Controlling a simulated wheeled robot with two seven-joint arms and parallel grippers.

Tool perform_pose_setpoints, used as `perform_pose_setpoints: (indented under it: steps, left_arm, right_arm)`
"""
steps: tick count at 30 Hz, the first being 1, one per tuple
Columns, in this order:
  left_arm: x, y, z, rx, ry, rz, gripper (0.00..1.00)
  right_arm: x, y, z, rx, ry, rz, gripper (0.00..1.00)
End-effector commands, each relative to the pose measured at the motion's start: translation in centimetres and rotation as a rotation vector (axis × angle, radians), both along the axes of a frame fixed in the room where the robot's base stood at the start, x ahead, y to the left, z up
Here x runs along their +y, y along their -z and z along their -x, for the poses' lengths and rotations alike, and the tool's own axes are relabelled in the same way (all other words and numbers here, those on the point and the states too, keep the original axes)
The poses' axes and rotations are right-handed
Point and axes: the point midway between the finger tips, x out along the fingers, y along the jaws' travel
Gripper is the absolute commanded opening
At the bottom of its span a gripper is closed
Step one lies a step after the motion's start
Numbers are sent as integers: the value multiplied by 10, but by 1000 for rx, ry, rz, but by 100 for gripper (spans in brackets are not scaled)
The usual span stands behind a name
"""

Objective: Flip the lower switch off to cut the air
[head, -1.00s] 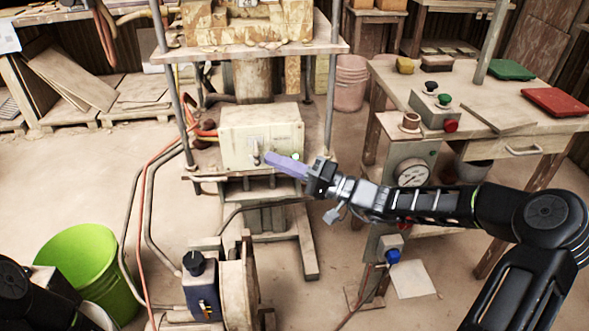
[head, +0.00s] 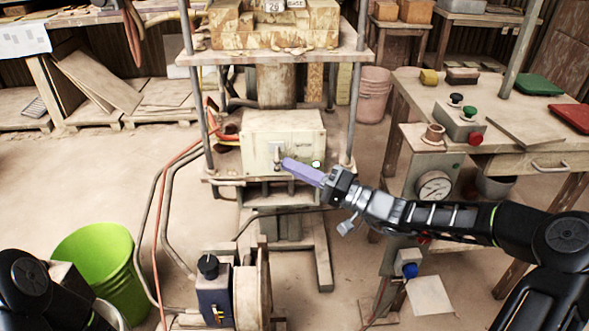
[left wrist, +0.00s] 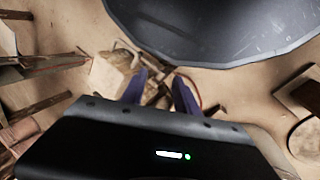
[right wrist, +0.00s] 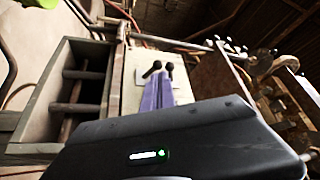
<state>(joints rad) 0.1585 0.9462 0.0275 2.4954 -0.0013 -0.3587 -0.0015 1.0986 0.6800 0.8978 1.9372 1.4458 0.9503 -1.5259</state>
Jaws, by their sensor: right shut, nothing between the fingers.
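The cream control box (head: 300,138) sits on the press's lower shelf. A small pale switch plate with a lever (head: 277,157) is on its front. In the right wrist view two dark-tipped levers (right wrist: 153,69) stand out side by side from the box face; I cannot tell which is the lower switch. My right gripper (head: 286,163) is shut and empty, its purple fingertips right beside the lever; contact cannot be told. The fingers also show in the right wrist view (right wrist: 159,78). My left gripper (left wrist: 161,76) is open and empty, away from the box.
A green light (head: 316,164) glows on the box's right side. Press posts (head: 353,110) flank the box, and orange and grey hoses (head: 165,215) hang at left. A gauge post (head: 434,185) stands at right. A green bucket (head: 100,265) is at lower left.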

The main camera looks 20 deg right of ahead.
Motion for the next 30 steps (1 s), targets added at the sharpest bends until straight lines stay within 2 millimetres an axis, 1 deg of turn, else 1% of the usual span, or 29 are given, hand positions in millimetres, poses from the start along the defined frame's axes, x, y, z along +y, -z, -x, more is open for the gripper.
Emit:
perform_pose_setpoints:
  steps: [17, 23, 27, 30]
  left_arm:
    - [0, 20, 0, 1, -2, 0, 36]
    - [0, 38, 0, 1, -3, 0, 36]
    - [0, 53, 0, 1, -4, 0, 36]
    - [3, 61, -3, -4, -11, -5, 36]
  right_arm:
    - [0, 6, 1, -94, 0, 19, 0]
    - [1, 12, 2, -176, -1, 35, 0]
    - [1, 17, 3, -275, 0, 55, 0]
    - [1, 18, 4, -331, -1, 69, 0]
